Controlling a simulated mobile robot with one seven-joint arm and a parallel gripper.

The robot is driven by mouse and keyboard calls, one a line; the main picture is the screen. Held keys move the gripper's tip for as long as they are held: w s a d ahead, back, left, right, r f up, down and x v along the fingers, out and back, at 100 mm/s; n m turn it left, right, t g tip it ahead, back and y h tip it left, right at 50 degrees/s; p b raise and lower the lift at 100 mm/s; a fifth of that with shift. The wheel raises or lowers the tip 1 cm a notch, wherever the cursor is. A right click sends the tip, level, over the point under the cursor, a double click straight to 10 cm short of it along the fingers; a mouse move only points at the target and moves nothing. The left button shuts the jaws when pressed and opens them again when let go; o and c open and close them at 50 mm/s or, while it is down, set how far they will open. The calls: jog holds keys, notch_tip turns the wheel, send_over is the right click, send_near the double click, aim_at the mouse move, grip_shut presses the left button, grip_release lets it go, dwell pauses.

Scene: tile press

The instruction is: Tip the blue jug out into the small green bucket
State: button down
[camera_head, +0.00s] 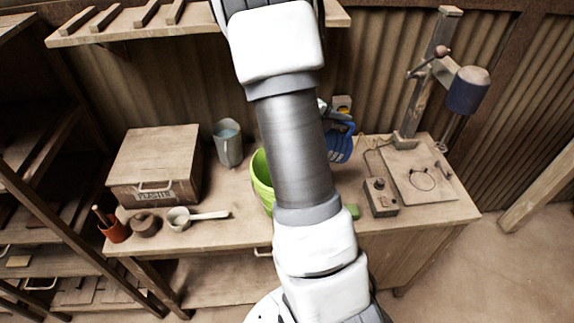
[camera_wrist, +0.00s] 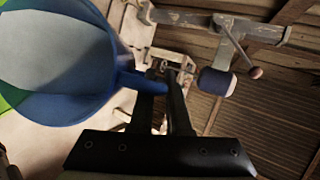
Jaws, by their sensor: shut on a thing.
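The blue jug (camera_head: 341,146) shows in the head view just right of my arm, which hides part of it. In the wrist view the jug (camera_wrist: 98,95) fills the upper left, with a round blue rim and pale grey and green areas inside it; I cannot tell what these are. My gripper (camera_wrist: 166,85) is shut on the jug's handle (camera_wrist: 140,80). The green bucket (camera_head: 259,181) stands on the bench, left of the jug, its right side hidden behind my arm. A bit of green at the wrist view's left edge may be the bucket.
On the bench (camera_head: 235,190) stand a wooden box (camera_head: 152,160), a grey pitcher (camera_head: 229,150), a white ladle (camera_head: 180,219) and a terracotta cup (camera_head: 113,231). To the right are a control box (camera_head: 380,197), a board (camera_head: 418,180) and an upright stand (camera_head: 421,85) with a blue cylinder (camera_head: 466,94).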

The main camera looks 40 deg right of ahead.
jog(key=shift+w+a+h+b, duration=0.4)
jog(key=shift+a+h+b, duration=0.2)
jog(key=shift+b, duration=0.55)
jog(key=shift+w+a+r+n, duration=0.2)
jog(key=shift+a+r+n, duration=0.05)
jog(key=shift+a+n, duration=0.05)
jog(key=shift+a+g+p, duration=0.1)
jog(key=shift+g+p, duration=0.2)
jog(key=shift+g, duration=0.1)
jog(key=shift+w+a+r+h+p, duration=0.25)
jog(key=shift+w+a+h+p, duration=0.15)
jog(key=shift+a, duration=0.15)
jog(key=shift+w+a+r+h+p, duration=0.3)
jog(key=shift+a+h, duration=0.1)
jog(key=shift+a, duration=0.1)
jog(key=shift+w+a+r+n+g+h+p, duration=0.15)
jog(key=shift+w+a+r+n+h+p, duration=0.1)
jog(key=shift+a+h+p, duration=0.15)
jog(key=shift+w+a+r+n+g+h+p, duration=0.2)
jog(key=shift+w+a+n+h+p, duration=0.1)
jog(key=shift+a+h, duration=0.15)
jog(key=shift+a, duration=0.15)
